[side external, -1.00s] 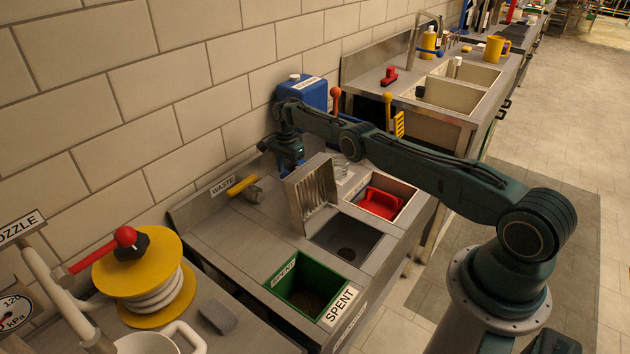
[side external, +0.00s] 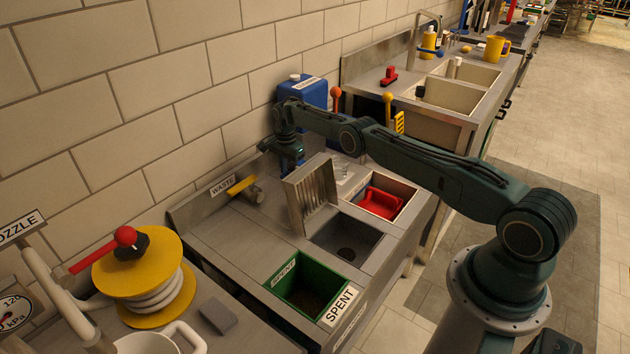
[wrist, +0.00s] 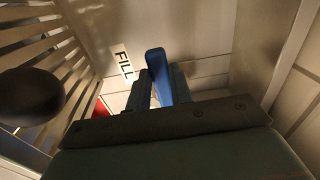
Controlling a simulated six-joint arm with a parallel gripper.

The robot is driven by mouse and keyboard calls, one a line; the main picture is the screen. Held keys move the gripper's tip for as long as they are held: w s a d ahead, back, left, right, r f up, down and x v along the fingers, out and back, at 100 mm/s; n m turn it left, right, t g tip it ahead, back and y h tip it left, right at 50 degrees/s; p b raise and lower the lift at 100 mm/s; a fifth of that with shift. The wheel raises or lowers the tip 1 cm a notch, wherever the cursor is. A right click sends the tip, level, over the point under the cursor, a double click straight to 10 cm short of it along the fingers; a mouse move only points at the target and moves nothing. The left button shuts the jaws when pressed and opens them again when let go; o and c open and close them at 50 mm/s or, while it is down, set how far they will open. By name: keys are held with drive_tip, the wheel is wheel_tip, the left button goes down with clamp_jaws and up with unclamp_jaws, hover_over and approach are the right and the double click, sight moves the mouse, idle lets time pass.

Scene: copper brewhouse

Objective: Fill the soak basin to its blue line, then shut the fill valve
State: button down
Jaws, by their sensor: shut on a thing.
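In the wrist view, my gripper (wrist: 160,92) is shut on a blue valve handle (wrist: 157,64) beside a FILL label (wrist: 124,65) on the metal panel. In the side view my gripper (side external: 289,166) is at the back of the sink bench, by the wall, and the handle is hidden there. A grey basin (side external: 343,243) with a dark drain shows in the bench in front of an upright slatted metal rack (side external: 308,195). Another basin (side external: 408,198) holds a red object (side external: 382,203). I cannot make out a blue line or a water level in either basin.
A yellow handle (side external: 243,186) stands by the WASTE label (side external: 222,185). A green SPENT bin (side external: 284,296) is at the bench's near end.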

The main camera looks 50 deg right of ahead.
drive_tip(key=shift+s+n, duration=0.55)
drive_tip(key=shift+n, duration=0.45)
drive_tip(key=shift+s+d+n, duration=0.25)
drive_tip(key=shift+s+n, duration=0.3)
drive_tip(key=shift+n, duration=0.5)
drive_tip(key=shift+s+d+n, duration=0.2)
drive_tip(key=shift+s+n, duration=0.3)
drive_tip(key=shift+n, duration=0.55)
drive_tip(key=c, duration=1.2)
unclamp_jaws()
drive_tip(key=shift+c, duration=0.2)
drive_tip(key=shift+r, duration=0.1)
wheel_tip(320, 180, up, 14)
drive_tip(key=shift+f, duration=0.2)
